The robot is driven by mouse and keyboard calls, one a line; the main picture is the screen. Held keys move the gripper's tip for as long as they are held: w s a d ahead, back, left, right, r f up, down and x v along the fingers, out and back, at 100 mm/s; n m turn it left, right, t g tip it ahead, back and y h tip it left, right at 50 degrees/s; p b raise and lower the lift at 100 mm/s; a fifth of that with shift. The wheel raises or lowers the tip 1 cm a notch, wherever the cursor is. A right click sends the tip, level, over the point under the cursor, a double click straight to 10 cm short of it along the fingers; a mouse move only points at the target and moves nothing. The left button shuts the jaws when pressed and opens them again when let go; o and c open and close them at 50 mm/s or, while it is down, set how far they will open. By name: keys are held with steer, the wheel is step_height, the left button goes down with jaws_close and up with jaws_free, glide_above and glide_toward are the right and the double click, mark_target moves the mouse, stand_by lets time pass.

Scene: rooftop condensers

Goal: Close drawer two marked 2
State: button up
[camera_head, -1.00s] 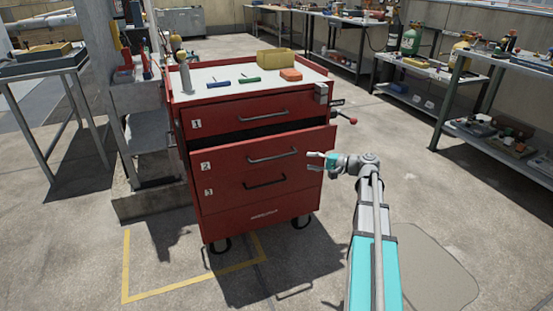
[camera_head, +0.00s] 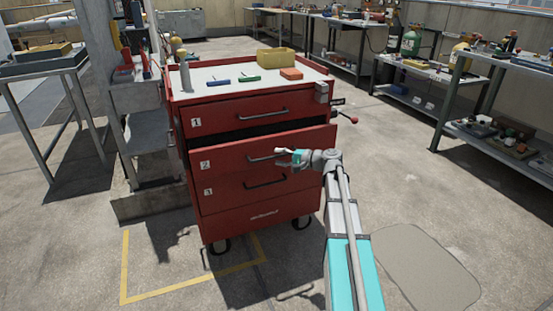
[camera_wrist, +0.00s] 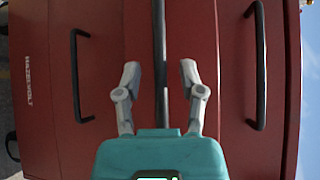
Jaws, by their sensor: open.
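The red tool cabinet (camera_head: 260,219) stands upright on wheels in the middle of the head view. Drawer two (camera_head: 226,160), marked 2, is pulled out a little, with a dark gap above it under drawer one (camera_head: 226,117). My gripper (camera_head: 283,157) is in front of drawer two, at the right part of its handle (camera_head: 256,158). In the wrist view, my gripper (camera_wrist: 160,85) is open, with one finger on each side of the dark bar handle (camera_wrist: 160,40). I cannot tell whether the fingers touch the drawer face.
Drawer three (camera_head: 226,192) below looks shut. The cabinet top holds a yellow bin (camera_head: 275,58), an orange block (camera_head: 291,74) and a grey cylinder (camera_head: 185,75). A red-knobbed vise handle (camera_head: 353,119) juts out at the right. The floor in front is clear.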

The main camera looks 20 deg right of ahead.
steer(key=shift+w+a+f, duration=0.1)
steer(key=shift+w+a, duration=0.4)
steer(key=shift+a, duration=0.05)
jaws_close()
